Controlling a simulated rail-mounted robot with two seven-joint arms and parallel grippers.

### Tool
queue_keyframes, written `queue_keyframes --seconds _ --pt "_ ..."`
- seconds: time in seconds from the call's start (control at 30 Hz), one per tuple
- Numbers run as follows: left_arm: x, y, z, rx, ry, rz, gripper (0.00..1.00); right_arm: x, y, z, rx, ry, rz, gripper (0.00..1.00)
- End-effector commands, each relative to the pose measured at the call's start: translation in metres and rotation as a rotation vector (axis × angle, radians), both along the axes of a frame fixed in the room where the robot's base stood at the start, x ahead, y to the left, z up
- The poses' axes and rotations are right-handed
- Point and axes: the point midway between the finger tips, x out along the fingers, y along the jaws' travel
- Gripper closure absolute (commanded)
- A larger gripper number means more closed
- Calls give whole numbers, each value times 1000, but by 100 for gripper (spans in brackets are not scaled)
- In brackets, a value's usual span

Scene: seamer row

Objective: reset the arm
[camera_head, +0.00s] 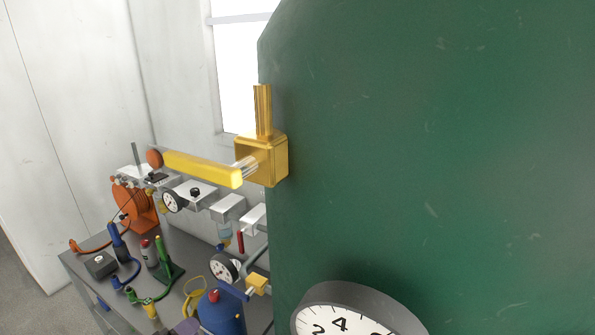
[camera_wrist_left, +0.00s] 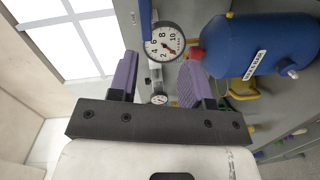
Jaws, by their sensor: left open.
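My left gripper (camera_wrist_left: 160,74) shows in the left wrist view with its two purple-padded fingers spread apart. Nothing is held between the fingers. A white-faced dial gauge (camera_wrist_left: 164,42) shows beyond the gap, and a smaller gauge (camera_wrist_left: 159,99) shows through it. A blue tank (camera_wrist_left: 255,45) with a red cap lies beyond the right finger. In the head view, only a small purple patch shows at the bottom edge beside the blue tank (camera_head: 221,312); I cannot tell if it is a finger. My right gripper is in neither view.
A large green panel (camera_head: 440,130) fills the right of the head view, with a yellow lever (camera_head: 203,168) at its edge and a big dial (camera_head: 350,315) below. A grey bench (camera_head: 180,250) at lower left holds an orange reel (camera_head: 135,203), gauges and hoses.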

Motion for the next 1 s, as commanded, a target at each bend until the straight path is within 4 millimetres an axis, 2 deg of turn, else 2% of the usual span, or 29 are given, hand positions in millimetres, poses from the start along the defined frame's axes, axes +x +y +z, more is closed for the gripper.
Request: queue_keyframes --seconds 0.03,0.13,0.2,0.33,0.47,0.5,0.6,0.7,0.8,1.0 --pt "-4 -3 -12 124 14 -40 55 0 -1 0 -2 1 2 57" --pt "-17 -10 -26 467 18 -141 55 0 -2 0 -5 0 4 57" --pt "-30 -11 -28 723 16 -208 55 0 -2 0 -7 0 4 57" --pt "-53 -11 -22 1104 26 -276 55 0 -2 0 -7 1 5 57" --pt "-94 -11 -28 1370 104 -310 55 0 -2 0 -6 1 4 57" --pt "-112 -11 -33 1430 140 -315 55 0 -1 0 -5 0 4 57" --pt "-164 -16 -48 1512 247 -313 55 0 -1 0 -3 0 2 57" --pt "-209 -25 -62 1521 303 -316 55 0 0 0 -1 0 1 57" --pt "-247 -38 -80 1485 344 -363 55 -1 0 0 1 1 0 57" --pt "-310 -54 -122 1407 463 -486 55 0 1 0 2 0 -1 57"
